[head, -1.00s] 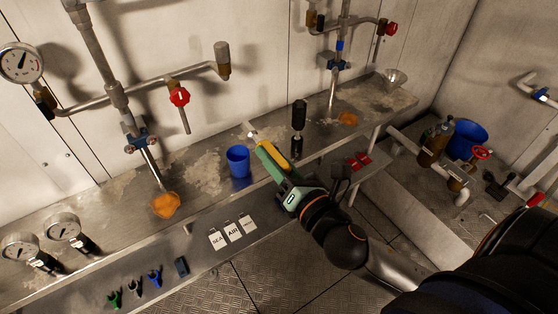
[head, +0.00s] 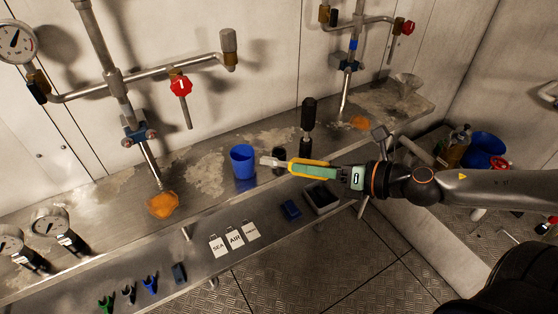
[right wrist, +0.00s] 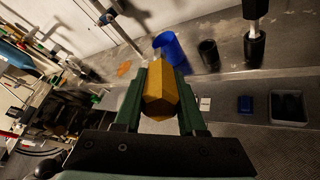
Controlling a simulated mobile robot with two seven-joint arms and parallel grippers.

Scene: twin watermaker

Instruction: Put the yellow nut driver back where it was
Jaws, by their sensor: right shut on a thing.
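The yellow nut driver (head: 312,162) is held in my right gripper (head: 318,172), whose green fingers are shut on its yellow handle. The driver lies roughly level over the bench, its pale tip pointing left, close to the blue cup and the black cup. In the right wrist view, the yellow handle (right wrist: 159,92) sits end-on between the green fingers (right wrist: 158,105). An empty-looking black cup (head: 279,158) stands on the bench near the driver's tip. A black-handled tool (head: 308,113) stands upright just behind it. My left gripper is not in view.
A blue cup (head: 242,160) stands left of the black cup. On the lower front ledge are a blue block (head: 291,209), a grey bin (head: 323,201), white labels (head: 235,238) and small coloured clips (head: 150,284). Pipes with a red valve (head: 181,87) rise behind.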

